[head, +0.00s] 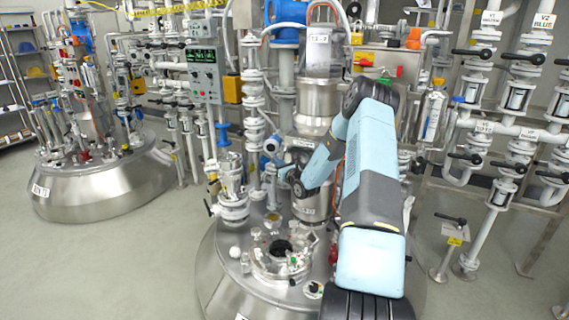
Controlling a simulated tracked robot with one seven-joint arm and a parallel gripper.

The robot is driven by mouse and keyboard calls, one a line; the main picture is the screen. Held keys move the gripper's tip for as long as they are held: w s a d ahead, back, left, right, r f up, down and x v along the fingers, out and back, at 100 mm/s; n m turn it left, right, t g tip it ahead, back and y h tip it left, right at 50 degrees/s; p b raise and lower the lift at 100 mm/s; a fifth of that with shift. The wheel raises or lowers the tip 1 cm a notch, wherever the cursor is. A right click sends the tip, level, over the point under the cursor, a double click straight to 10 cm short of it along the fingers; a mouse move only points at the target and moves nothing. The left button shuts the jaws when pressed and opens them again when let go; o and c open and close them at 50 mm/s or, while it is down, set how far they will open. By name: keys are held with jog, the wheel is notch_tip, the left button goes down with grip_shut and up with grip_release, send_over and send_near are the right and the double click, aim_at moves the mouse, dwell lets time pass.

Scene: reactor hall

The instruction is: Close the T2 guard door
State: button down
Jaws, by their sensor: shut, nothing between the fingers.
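I cannot pick out the T2 guard door for certain in the head view. A steel reactor lid (225,285) fills the lower middle, with an open round port (281,247) on top. A steel vessel (318,103) with a label above it that looks like TS-3 stands behind my arm. My arm reaches up and bends down to the left, and its wrist (291,176) is in front of the pipework left of that vessel. My gripper's fingers cannot be made out beyond the wrist. My arm hides part of the equipment behind it.
A second reactor (105,192) stands at the left. A green-lit control box (204,75) hangs behind. Valve pipework (515,100) labelled V2 BLUE fills the right, with a floor stand (447,250) before it. The grey floor (110,265) is clear at lower left.

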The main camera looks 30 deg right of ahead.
jog(key=s+a+f, duration=0.1)
jog(key=s+a, duration=0.5)
jog(key=a, duration=0.6)
jog(key=shift+a+f, duration=0.2)
jog(key=shift+a, duration=0.1)
